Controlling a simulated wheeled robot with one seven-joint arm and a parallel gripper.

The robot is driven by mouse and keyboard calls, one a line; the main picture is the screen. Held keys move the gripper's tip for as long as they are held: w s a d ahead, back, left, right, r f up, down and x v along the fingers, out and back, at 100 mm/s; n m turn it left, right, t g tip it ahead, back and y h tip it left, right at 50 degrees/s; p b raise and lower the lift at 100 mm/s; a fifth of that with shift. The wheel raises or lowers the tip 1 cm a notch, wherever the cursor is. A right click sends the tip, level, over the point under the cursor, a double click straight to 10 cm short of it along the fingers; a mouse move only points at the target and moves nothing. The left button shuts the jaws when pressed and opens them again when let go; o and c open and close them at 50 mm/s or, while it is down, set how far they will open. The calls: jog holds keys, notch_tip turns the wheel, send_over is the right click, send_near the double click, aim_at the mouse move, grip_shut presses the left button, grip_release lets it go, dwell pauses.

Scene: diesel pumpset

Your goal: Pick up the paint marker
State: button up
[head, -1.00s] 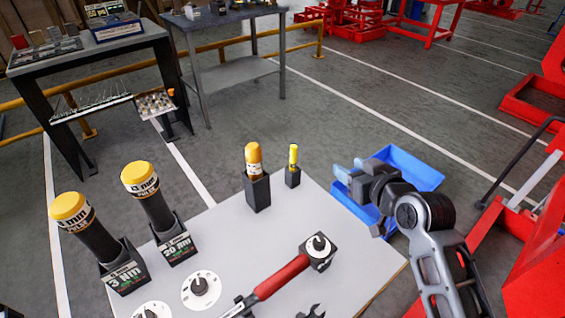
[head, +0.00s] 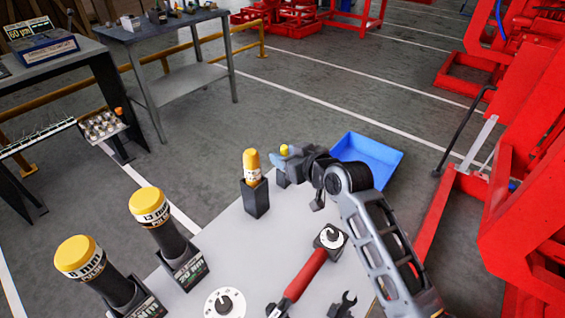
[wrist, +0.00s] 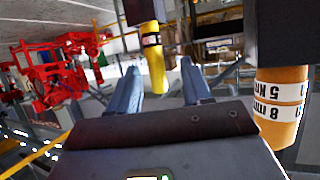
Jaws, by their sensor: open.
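The paint marker is yellow with a dark label band and stands upright in a small black holder on the white table. In the head view, only the top of the paint marker (head: 284,150) shows, with my gripper (head: 284,162) around or in front of it. In the wrist view, which is upside down, the paint marker (wrist: 156,68) appears between the two blue fingers of my gripper (wrist: 160,72), with gaps on both sides. My gripper is open. Whether the marker is fully between the fingertips in depth is hard to tell. Its holder (wrist: 140,10) is at the top.
An orange-topped tool (head: 252,165) in a black holder stands close left of my gripper. Two larger yellow-capped tools (head: 149,204) stand at front left. A red-handled wrench (head: 304,275) lies on the table (head: 225,235). A blue bin (head: 375,155) is right of my gripper.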

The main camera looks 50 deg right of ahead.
jog(key=shift+x, duration=1.85)
jog(key=shift+d+r, duration=0.1)
jog(key=shift+c, duration=0.5)
jog(key=c, duration=0.8)
notch_tip(320, 180, up, 10)
